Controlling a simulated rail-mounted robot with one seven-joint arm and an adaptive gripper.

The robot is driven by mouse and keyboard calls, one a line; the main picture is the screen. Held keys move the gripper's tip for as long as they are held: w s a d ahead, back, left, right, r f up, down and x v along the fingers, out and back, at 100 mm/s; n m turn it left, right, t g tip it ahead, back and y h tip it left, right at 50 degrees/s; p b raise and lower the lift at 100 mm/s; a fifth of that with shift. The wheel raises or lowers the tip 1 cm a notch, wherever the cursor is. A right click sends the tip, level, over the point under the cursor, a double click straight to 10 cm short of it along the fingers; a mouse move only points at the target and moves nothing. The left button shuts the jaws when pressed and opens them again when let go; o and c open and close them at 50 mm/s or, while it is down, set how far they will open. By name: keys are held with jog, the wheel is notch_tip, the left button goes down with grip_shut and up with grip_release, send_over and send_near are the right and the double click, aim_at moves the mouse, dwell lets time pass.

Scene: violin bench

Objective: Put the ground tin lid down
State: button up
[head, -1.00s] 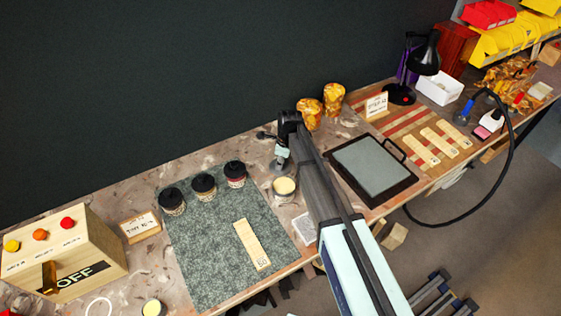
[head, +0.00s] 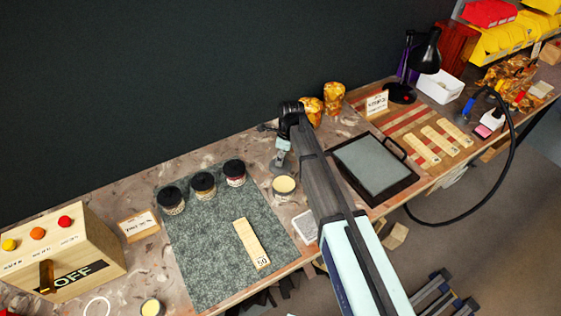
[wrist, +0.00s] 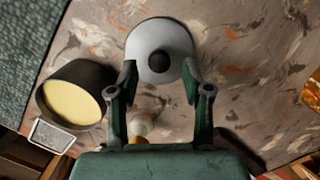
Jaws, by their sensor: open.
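The tin lid, a pale grey disc with a black knob (wrist: 159,61), lies on the mottled bench top in the wrist view. My gripper (wrist: 158,77) is open, with its two fingers apart on either side of the knob's line and not closed on it. The open tin (wrist: 72,104), dark-walled with cream contents, stands left of the lid in the wrist view. In the head view the tin (head: 284,187) stands just below my gripper (head: 281,167). The lid is hard to make out there.
The green mat (head: 215,250) with several dark-lidded jars (head: 203,185) and a wooden strip (head: 251,243) lies to the left. A framed dark tray (head: 372,167) is to the right. Amber lumps (head: 333,97) stand behind my arm. A small pale-faced block (wrist: 52,135) is near the tin.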

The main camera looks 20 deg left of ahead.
aim_at(285, 166)
notch_tip(285, 166, up, 9)
jog(key=d+b, duration=0.1)
jog(key=b, duration=0.1)
jog(key=shift+d, duration=0.15)
jog(key=shift+r, duration=0.15)
